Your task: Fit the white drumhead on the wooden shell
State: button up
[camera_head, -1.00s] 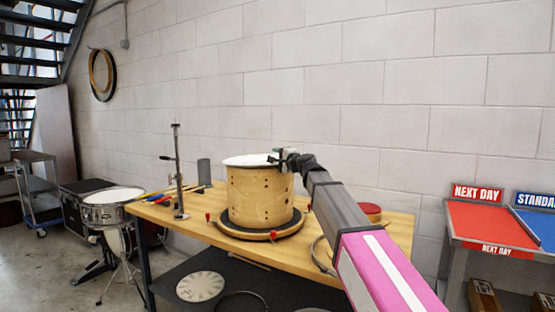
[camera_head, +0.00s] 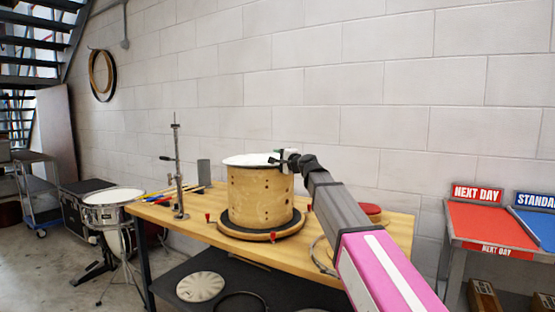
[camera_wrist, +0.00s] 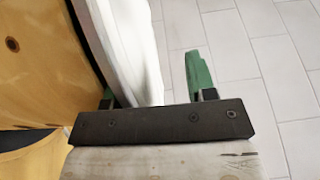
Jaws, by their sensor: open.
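The white drumhead (camera_head: 248,160) lies on top of the wooden shell (camera_head: 258,197) in the head view, looking about level. The shell stands upright on a dark round base on the bench. In the wrist view the drumhead's white edge (camera_wrist: 132,45) runs beside the shell wall (camera_wrist: 30,60). My gripper (camera_head: 279,160) is at the drumhead's right edge. It is open, with its green fingers (camera_wrist: 155,85) spread. The right finger stands clear of the white edge; the left finger is mostly hidden by it. I cannot tell whether the drumhead is fully seated all round.
The wooden bench (camera_head: 160,213) holds a metal stand (camera_head: 178,175), a grey cylinder (camera_head: 204,172) and a red round thing (camera_head: 370,209). Small red-topped pieces stand around the shell. A snare drum (camera_head: 114,208) is at left; a red tray (camera_head: 490,228) is at right.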

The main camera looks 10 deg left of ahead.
jog(key=shift+o, duration=0.9)
jog(key=v, duration=0.9)
jog(key=shift+s+d+f, duration=0.2)
jog(key=shift+s, duration=0.1)
jog(key=shift+s+d+r, duration=0.1)
jog(key=shift+d, duration=0.15)
